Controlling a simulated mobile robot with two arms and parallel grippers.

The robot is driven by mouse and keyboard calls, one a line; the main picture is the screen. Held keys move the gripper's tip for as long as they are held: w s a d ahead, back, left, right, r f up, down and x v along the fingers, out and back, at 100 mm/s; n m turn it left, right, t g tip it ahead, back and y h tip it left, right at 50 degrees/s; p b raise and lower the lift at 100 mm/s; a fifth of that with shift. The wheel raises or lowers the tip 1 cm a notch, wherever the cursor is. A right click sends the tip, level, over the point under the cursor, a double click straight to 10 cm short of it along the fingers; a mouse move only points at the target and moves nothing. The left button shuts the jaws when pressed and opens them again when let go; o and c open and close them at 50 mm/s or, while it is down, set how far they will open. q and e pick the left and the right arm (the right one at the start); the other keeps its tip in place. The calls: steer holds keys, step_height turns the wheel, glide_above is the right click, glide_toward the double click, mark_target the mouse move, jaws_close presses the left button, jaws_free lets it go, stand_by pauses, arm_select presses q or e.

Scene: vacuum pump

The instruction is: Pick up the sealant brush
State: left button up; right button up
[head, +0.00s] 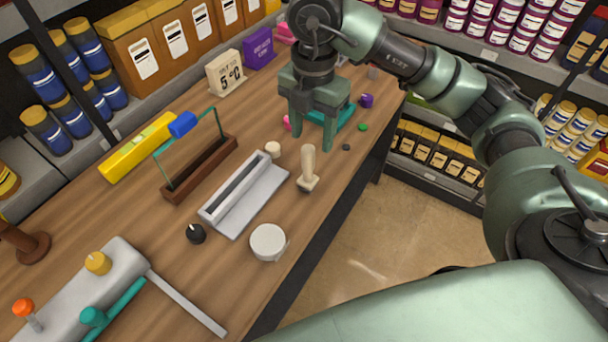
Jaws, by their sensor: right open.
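A cream brush (308,165), which looks like the sealant brush, stands upright on the wooden bench near its right edge. Its handle points up, and a dark part shows at its foot. My right gripper (312,138) is over the bench just beyond the brush, fingers pointing down and spread apart. No object shows between the fingertips. The gripper and the brush look apart. My left gripper is not in view.
A grey open tray (245,195) lies left of the brush, with a white round lid (268,241) in front. A glass panel in a brown stand (200,168) is farther left. Small coloured pieces and a teal item (345,119) lie around the gripper. The bench's right edge is close.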

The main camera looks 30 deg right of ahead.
mark_target(310, 150)
steer(key=f+b, duration=0.2)
steer(key=f, duration=0.1)
steer(key=f+b, duration=0.1)
steer(key=shift+w+f, duration=0.25)
steer(key=shift+f, duration=0.05)
steer(key=shift+f+b, duration=0.15)
steer(key=shift+b, duration=0.2)
steer(key=shift+f, duration=0.3)
steer(key=f+p, duration=0.1)
steer(key=f, duration=0.2)
steer(key=f+p, duration=0.1)
steer(key=f, duration=0.2)
steer(key=shift+w+a+f, duration=0.1)
steer(key=shift+w+a, duration=0.05)
steer(key=shift+w, duration=0.05)
steer(key=shift+f, duration=0.4)
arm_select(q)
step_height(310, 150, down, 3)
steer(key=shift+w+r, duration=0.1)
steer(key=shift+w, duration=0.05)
arm_select(e)
steer(key=shift+w, duration=0.1)
jaws_close()
